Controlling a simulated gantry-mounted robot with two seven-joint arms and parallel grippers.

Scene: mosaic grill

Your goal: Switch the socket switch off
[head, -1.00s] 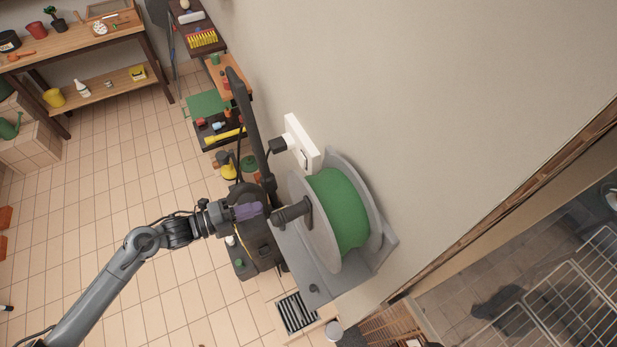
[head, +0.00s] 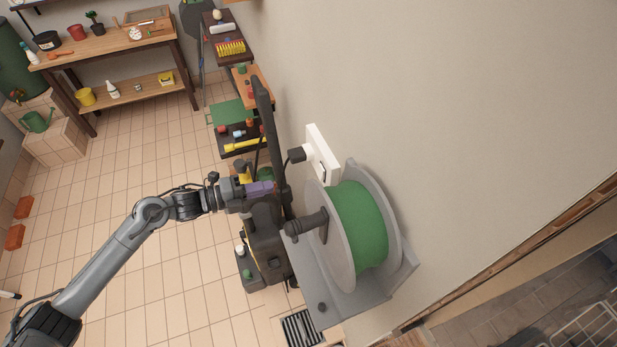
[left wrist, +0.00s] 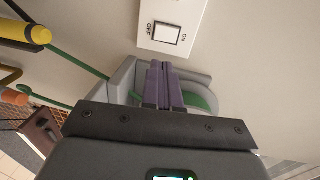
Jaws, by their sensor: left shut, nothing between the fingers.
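The white socket (head: 322,154) is fixed to the wall behind the green hose reel. A dark plug (head: 297,154) sticks out of its left part. In the left wrist view the socket plate (left wrist: 187,11) shows a white rocker switch (left wrist: 167,33) in a dark outline, with OFF printed on its left and ON on its right. Which way the rocker is tilted, I cannot tell. My left gripper (head: 272,187) has purple fingers, shut and empty. It is apart from the switch, in front of the socket; its fingertips (left wrist: 161,63) show just below the switch in the wrist view. My right gripper is not in view.
The green hose reel (head: 362,225) on its grey bracket (head: 345,306) is right beside my left gripper. A black and yellow machine (head: 265,242) with an upright dark handle (head: 270,125) stands close by. Shelves (head: 105,43) line the back.

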